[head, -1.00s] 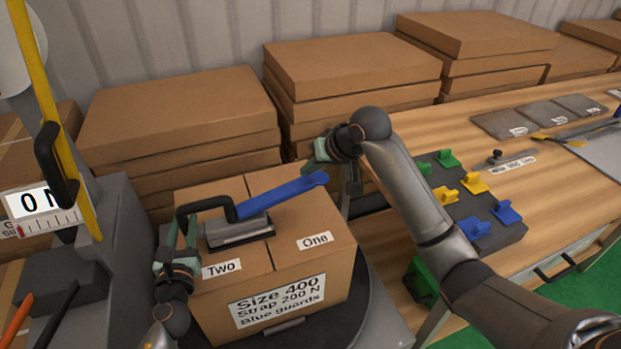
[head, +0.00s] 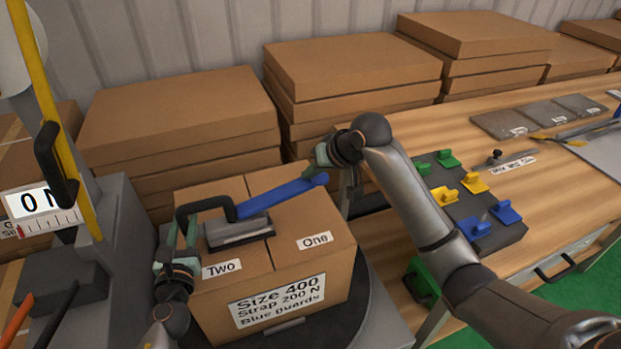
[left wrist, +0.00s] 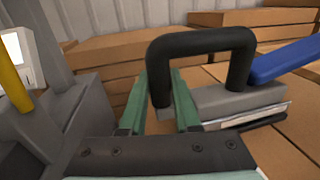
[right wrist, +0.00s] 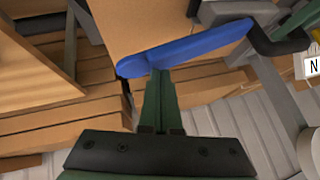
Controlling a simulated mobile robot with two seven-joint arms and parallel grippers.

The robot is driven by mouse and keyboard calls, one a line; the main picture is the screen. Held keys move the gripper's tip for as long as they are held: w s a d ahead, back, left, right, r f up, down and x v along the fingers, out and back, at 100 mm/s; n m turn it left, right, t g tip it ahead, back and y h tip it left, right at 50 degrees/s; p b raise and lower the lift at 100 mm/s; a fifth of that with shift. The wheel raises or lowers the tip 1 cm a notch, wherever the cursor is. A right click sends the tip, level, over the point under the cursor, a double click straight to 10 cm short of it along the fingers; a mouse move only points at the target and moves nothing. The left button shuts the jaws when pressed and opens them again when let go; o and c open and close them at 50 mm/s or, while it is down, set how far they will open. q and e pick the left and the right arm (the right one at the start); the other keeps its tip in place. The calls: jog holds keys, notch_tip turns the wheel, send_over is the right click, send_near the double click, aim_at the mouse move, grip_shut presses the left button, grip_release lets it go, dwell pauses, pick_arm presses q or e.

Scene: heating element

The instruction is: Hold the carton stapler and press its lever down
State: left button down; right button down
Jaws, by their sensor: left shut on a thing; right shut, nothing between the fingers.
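The carton stapler (head: 238,232) sits on top of the closed carton (head: 300,262), its black handle at the left and its blue lever (head: 285,194) slanting up to the right. My left gripper (head: 184,232) is shut on the black handle; the left wrist view shows the handle (left wrist: 200,42) between the green fingers (left wrist: 160,105). My right gripper (head: 345,185) is shut and empty by the lever's free end. In the right wrist view its closed fingers (right wrist: 160,85) reach the blue lever (right wrist: 185,48) near its tip; whether they touch cannot be told.
Stacks of flat cartons (head: 350,68) stand behind. A grey machine with a yellow bar (head: 62,130) stands close at the left. At the right, the wooden bench (head: 560,195) holds a dark block (head: 470,225) with green, yellow and blue guards. The carton rests on a dark round plate (head: 365,315).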

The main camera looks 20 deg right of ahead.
aim_at(318, 183)
jog(key=shift+d+f, duration=0.3)
jog(key=shift+f, duration=0.65)
jog(key=shift+d+f, duration=0.25)
jog(key=shift+f, duration=0.7)
dwell(1.5)
jog(key=r, duration=0.2)
jog(key=a+r, duration=0.1)
jog(key=r, duration=0.2)
dwell(0.6)
jog(key=shift+a+r, duration=0.1)
jog(key=shift+a, duration=0.05)
jog(key=shift+a+r, duration=0.2)
jog(key=shift+r, duration=0.6)
jog(key=shift+a+r, duration=0.2)
jog(key=shift+r, duration=0.55)
jog(key=shift+a+r, duration=0.2)
jog(key=shift+r, duration=0.6)
